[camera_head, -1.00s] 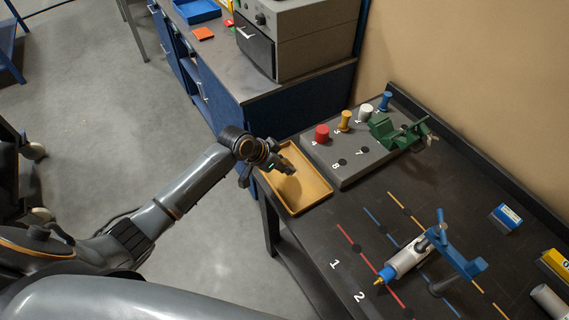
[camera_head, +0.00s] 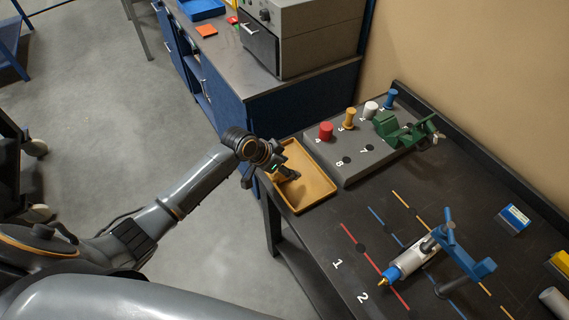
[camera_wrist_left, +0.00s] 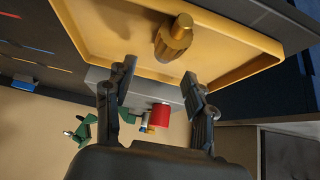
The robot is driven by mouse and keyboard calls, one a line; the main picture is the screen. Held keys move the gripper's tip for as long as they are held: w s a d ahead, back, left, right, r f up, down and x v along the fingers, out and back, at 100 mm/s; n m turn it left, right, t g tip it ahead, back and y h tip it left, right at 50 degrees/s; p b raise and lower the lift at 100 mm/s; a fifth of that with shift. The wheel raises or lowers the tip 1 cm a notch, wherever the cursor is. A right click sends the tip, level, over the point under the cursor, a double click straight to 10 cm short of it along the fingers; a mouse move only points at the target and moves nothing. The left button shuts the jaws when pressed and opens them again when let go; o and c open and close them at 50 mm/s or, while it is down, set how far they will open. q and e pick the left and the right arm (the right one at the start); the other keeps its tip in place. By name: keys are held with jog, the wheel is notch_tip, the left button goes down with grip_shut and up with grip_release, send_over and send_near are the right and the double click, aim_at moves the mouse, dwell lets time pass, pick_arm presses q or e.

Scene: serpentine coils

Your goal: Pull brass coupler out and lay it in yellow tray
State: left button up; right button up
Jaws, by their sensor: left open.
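The yellow tray (camera_head: 318,210) lies on the left end of the dark bench, beside the grey numbered block. In the left wrist view the brass coupler (camera_wrist_left: 174,38) is in the tray (camera_wrist_left: 110,45), just beyond my fingers. My left gripper (camera_head: 272,176) is over the tray's left side in the head view. Its two fingers (camera_wrist_left: 158,88) stand apart with nothing between them in the left wrist view. In the head view the coupler is largely hidden by the gripper. My right gripper is out of view.
The grey block (camera_head: 365,165) holds red (camera_head: 326,131), gold, white and blue pegs. A green clamp (camera_head: 398,130) stands at its right end. A blue fixture (camera_head: 462,258) with a white cylinder stands farther right. The bench's left middle is clear.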

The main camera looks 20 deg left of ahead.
pick_arm(q)
jog(key=v, duration=1.2)
jog(key=s+d+f+n+y, duration=0.1)
jog(key=s+d+f, duration=0.2)
jog(key=s, duration=0.3)
jog(key=s+d+f+n, duration=0.1)
jog(key=s+d+f, duration=0.15)
jog(key=s, duration=0.35)
jog(key=s+a+n+g+y, duration=0.2)
jog(key=s+a+n+y, duration=0.15)
jog(key=s, duration=1.05)
notch_tip(320, 180, down, 29)
jog(key=g+b, duration=0.1)
jog(key=b, duration=0.3)
jog(key=s+a+f+g+b, duration=0.1)
jog(key=s+a+f+b, duration=0.1)
jog(key=s+f, duration=1.5)
notch_tip(320, 180, down, 5)
jog(key=shift+s+a+r+g+b, duration=0.2)
jog(key=shift+g+b, duration=0.1)
jog(key=shift+b, duration=0.35)
